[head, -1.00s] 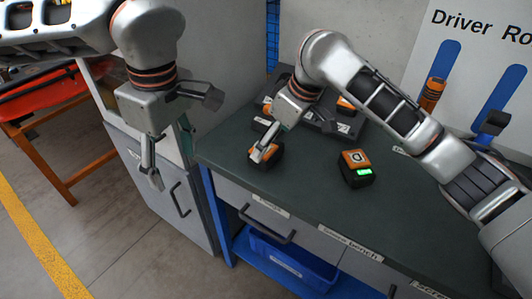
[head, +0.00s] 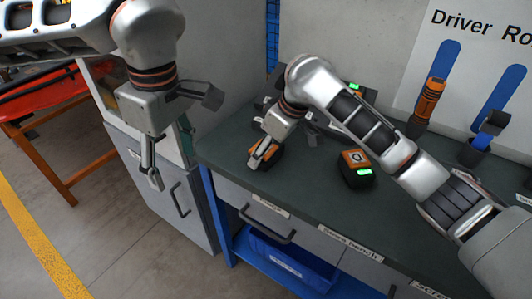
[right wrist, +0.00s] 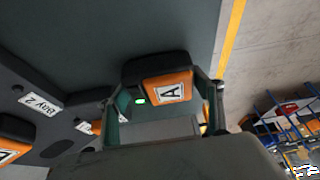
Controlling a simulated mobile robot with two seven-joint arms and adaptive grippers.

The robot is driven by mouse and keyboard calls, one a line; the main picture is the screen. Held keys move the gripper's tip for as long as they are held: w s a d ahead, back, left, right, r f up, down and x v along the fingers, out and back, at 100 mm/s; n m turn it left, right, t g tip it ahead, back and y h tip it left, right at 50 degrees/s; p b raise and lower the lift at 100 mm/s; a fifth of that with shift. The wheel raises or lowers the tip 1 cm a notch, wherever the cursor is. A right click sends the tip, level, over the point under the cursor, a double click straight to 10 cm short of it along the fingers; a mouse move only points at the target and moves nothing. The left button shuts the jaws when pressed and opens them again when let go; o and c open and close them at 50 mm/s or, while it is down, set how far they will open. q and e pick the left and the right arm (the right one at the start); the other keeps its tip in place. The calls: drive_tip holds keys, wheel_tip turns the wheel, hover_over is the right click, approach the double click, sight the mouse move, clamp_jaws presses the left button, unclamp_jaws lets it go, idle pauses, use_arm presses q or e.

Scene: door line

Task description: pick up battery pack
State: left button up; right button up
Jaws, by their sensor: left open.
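A black and orange battery pack (head: 273,158) labelled A sits on the green bench near its left front corner. It also shows in the right wrist view (right wrist: 150,75), with a small green light. My right gripper (head: 260,160) is down at this pack. In the right wrist view its fingers (right wrist: 160,90) stand on either side of the pack; whether they press on it cannot be told. A second black and orange pack (head: 355,170) with a green light stands to the right, apart from the gripper. My left gripper (head: 182,133) is open and empty, left of the bench.
Behind the first pack, a dark dock (right wrist: 45,95) with a "Bay 2" label holds another pack (right wrist: 12,140); my right arm mostly hides it in the head view. An orange driver (head: 428,100) stands at the back wall. A blue bin (head: 290,262) is under the bench.

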drive_tip(key=shift+r, duration=0.1)
wheel_tip(320, 180, up, 10)
drive_tip(key=shift+f, duration=0.1)
idle(0.5)
idle(0.6)
drive_tip(key=shift+o, duration=1)
drive_tip(key=shift+c, duration=1)
